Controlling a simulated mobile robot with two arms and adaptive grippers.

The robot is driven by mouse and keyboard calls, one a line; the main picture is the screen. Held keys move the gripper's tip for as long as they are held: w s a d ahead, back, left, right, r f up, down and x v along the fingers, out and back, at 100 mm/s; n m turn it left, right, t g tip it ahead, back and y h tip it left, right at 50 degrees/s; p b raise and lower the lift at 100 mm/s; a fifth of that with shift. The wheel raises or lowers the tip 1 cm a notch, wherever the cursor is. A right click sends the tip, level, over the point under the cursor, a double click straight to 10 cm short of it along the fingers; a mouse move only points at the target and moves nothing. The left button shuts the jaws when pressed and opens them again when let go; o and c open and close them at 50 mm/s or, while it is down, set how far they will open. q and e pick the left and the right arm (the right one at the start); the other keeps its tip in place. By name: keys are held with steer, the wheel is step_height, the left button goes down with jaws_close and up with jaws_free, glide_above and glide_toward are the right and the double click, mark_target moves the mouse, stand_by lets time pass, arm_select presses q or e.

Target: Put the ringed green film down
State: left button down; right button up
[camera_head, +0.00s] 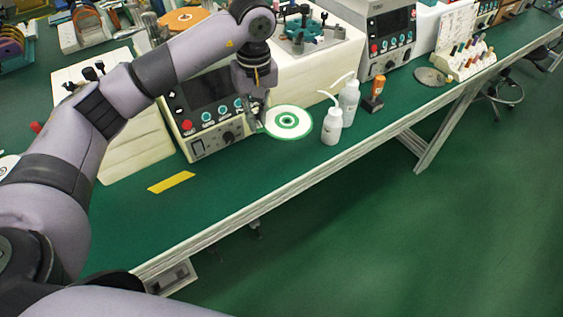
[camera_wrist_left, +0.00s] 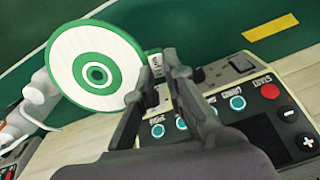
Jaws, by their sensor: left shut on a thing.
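The ringed green film (camera_head: 288,122) is a white disc with a green outer ring and a green centre ring. In the left wrist view the film (camera_wrist_left: 96,73) shows almost whole, with a small pale tab at its right edge. My left gripper (camera_head: 261,121) is shut on this tab side, and its fingertips (camera_wrist_left: 158,70) show beside the disc in the wrist view. The film is held out flat to the right of the fingers, over the green bench (camera_head: 215,210). I cannot tell whether it touches the bench. My right gripper is not in view.
A lapping machine's control panel (camera_head: 222,138) stands just left of the film. Two white wash bottles (camera_head: 348,103) and an orange-capped bottle (camera_head: 374,94) stand to the right. A yellow strip (camera_head: 171,182) marks the bench. The bench front is clear near the strip.

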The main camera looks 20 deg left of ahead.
arm_select(q)
steer(key=w+r, duration=0.1)
steer(key=w+r+n+b, duration=0.2)
steer(key=shift+d+r, duration=0.25)
steer(key=shift+r, duration=0.15)
steer(key=shift+f, duration=0.35)
glide_above(265, 158)
step_height(265, 158, down, 13)
steer(key=shift+d+f+p, duration=0.1)
steer(key=shift+f+p, duration=0.1)
steer(key=shift+p, duration=0.25)
steer(key=shift+f, duration=0.95)
step_height(265, 158, down, 3)
steer(key=shift+f, duration=0.15)
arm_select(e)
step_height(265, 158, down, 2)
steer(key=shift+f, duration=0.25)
arm_select(q)
steer(key=c, duration=1.6)
jaws_free()
steer(key=shift+c, duration=0.2)
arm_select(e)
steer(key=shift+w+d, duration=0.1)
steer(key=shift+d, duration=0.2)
